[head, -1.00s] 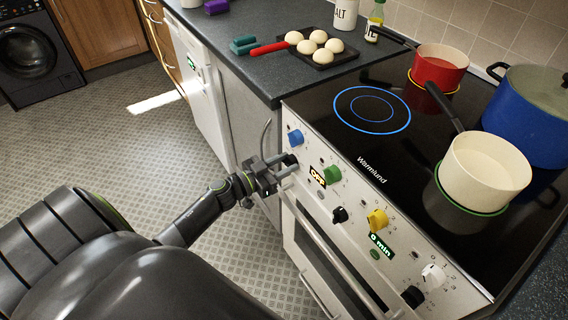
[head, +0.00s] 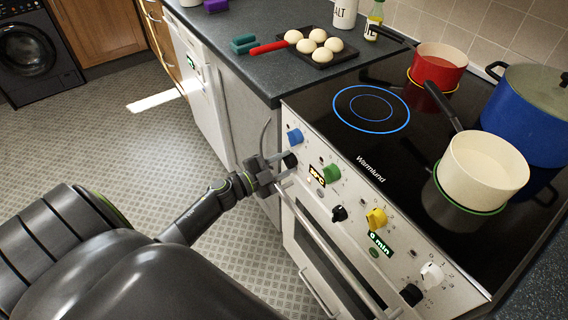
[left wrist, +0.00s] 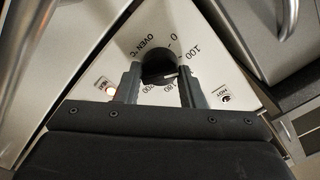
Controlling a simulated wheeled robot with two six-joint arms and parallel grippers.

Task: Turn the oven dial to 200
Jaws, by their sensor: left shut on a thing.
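The black oven dial (left wrist: 158,66) is in the middle of the left wrist view, under the printed words OVEN °C. Its scale shows 0, 100, 180 and 200, and its white pointer mark appears to sit between 100 and 180. In the head view the dial (head: 290,160) is at the panel's upper left end, partly hidden by my gripper. My left gripper (head: 281,168) is shut on it; in the left wrist view its fingers (left wrist: 158,84) stand on either side of the dial. My right gripper is not in view.
A blue knob (head: 295,137), a green knob (head: 331,174) and a black knob (head: 339,213) are close by. The oven door handle (head: 325,250) runs below the panel. Pans stand on the hob.

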